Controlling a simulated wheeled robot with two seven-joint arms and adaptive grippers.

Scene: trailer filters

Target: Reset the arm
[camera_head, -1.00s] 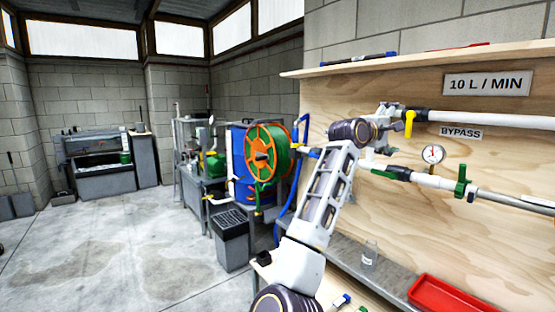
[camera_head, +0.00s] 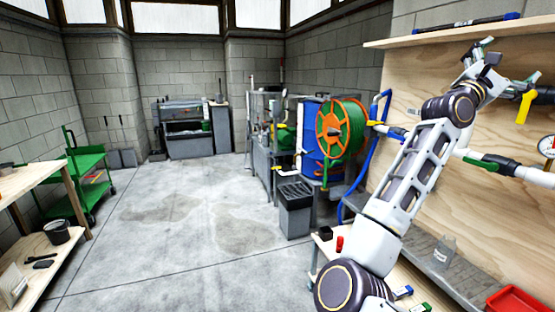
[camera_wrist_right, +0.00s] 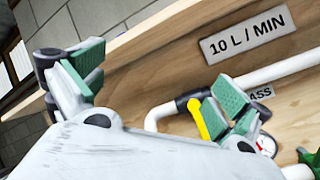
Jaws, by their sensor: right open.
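My right arm rises from the lower right of the head view. Its gripper (camera_head: 487,53) is raised in front of the wooden panel (camera_head: 440,205), below the shelf. In the right wrist view the two green-padded fingers of this gripper (camera_wrist_right: 150,92) are spread wide apart, with nothing between them. The yellow valve handle (camera_wrist_right: 199,119) and the white pipe (camera_wrist_right: 165,112) show behind the right finger. The yellow handle also shows in the head view (camera_head: 525,106), to the right of my gripper. My left gripper is not in view.
A wooden shelf (camera_head: 460,32) juts out above my right gripper. A red tray (camera_head: 515,300) and a clear bottle (camera_head: 444,251) sit below the panel. An orange-and-green hose reel (camera_head: 340,130) stands left of my arm. A grey bin (camera_head: 295,210) stands on the open concrete floor (camera_head: 180,220).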

